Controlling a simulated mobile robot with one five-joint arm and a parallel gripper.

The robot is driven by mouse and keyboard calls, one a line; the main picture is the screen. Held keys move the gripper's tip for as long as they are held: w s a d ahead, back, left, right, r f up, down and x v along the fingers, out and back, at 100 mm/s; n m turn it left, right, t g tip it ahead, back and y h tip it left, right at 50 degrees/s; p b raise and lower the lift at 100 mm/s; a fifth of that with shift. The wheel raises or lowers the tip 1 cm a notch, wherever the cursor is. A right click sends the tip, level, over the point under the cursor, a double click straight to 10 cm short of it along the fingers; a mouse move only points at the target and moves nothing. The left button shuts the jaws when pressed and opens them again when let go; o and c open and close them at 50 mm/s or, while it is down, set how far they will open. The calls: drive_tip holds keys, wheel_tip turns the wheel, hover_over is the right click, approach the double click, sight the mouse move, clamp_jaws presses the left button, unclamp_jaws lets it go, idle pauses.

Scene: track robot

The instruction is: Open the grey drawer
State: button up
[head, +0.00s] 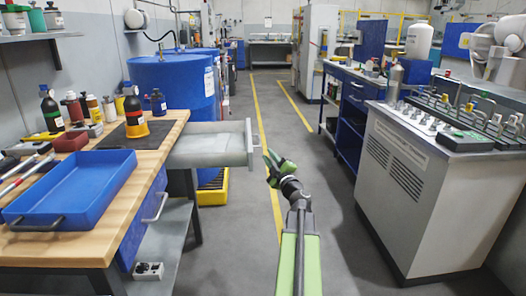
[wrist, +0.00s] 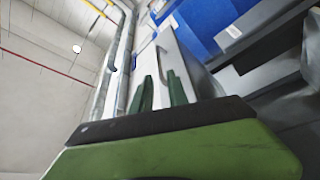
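The grey drawer (head: 210,150) sticks out to the right from under the wooden workbench top (head: 75,195), and its hollow inside shows from above. Its front carries a grey bar handle (head: 250,142). My gripper (head: 267,158) is just right of the drawer front, a little below the handle's top. In the wrist view, the two green fingers (wrist: 162,93) stand apart with a gap between them. The pale drawer (wrist: 185,65) is just beyond the fingertips there. I cannot tell whether a finger touches the handle.
A blue tray (head: 115,182), bottles and tools lie on the workbench. Blue drums (head: 172,90) stand behind the drawer. A white-grey cabinet (head: 405,185) with fittings on top stands at the right. The grey floor aisle (head: 340,180) between them is clear.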

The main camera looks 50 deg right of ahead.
drive_tip(key=b+v, duration=0.1)
drive_tip(key=v, duration=0.6)
idle(0.3)
